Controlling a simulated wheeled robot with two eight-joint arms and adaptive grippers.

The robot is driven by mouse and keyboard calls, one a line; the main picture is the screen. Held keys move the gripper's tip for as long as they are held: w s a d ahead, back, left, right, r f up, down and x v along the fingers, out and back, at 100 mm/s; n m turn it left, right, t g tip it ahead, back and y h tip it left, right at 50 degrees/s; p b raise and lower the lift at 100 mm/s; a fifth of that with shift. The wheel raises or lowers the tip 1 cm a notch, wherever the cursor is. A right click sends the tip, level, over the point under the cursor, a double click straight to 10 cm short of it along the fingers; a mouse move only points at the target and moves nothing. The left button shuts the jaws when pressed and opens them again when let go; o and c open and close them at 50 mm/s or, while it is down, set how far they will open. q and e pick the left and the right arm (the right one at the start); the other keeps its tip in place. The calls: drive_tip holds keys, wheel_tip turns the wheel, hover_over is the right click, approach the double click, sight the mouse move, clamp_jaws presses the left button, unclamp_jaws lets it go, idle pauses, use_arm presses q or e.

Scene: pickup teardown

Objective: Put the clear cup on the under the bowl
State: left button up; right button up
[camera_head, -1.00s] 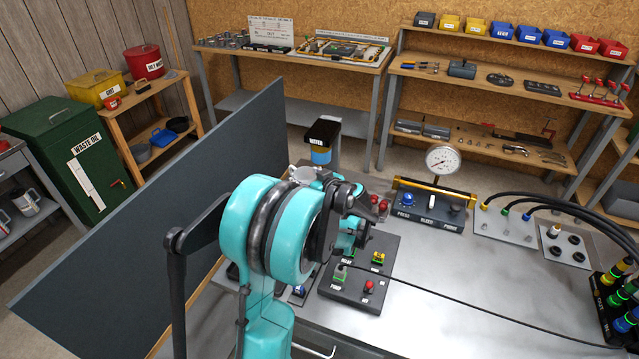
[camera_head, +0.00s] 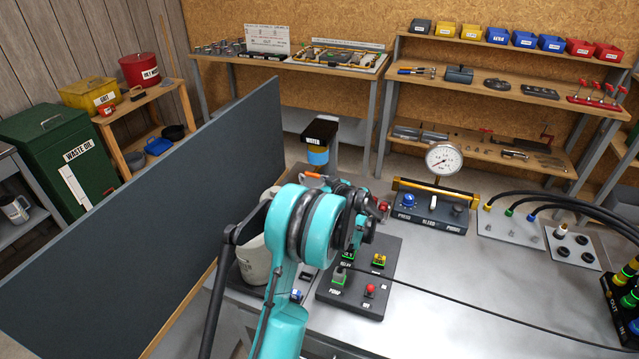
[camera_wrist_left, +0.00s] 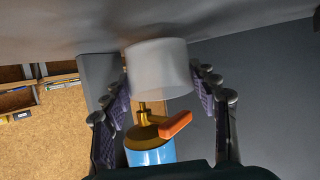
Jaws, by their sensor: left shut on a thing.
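The clear cup (camera_wrist_left: 158,70) is a whitish, translucent cup between the fingers of my left gripper (camera_wrist_left: 162,88) in the left wrist view, which appears upside down. My left gripper (camera_head: 338,188) is shut on it; in the head view my arm hides the cup. The bowl (camera_head: 318,156), with blue liquid under a black top marked WATER, stands at the back of the bench. Its blue part (camera_wrist_left: 150,157), brass drain and orange handle (camera_wrist_left: 175,125) show in the wrist view, close to the cup. I cannot tell whether the cup touches the bench. My right gripper is not in view.
A black panel with buttons (camera_head: 352,308) lies before my left arm. A gauge unit (camera_head: 432,207) stands right of it, and a thin cable crosses the bench. A pale container (camera_head: 253,262) is partly behind my arm. A dark upright panel (camera_head: 150,220) stands left.

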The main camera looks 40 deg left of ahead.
sight(320, 182)
use_arm(q)
drive_tip(key=shift+w+a, duration=0.15)
drive_tip(key=shift+w, duration=0.25)
drive_tip(key=w, duration=0.1)
drive_tip(key=w+a+b, duration=0.1)
drive_tip(key=shift+w, duration=0.4)
drive_tip(key=shift+f+b, duration=0.45)
drive_tip(key=shift+f, duration=0.25)
drive_tip(key=shift+d+r, duration=0.1)
drive_tip(key=shift+r, duration=0.05)
drive_tip(key=o, duration=1.2)
drive_tip(key=shift+o, duration=0.2)
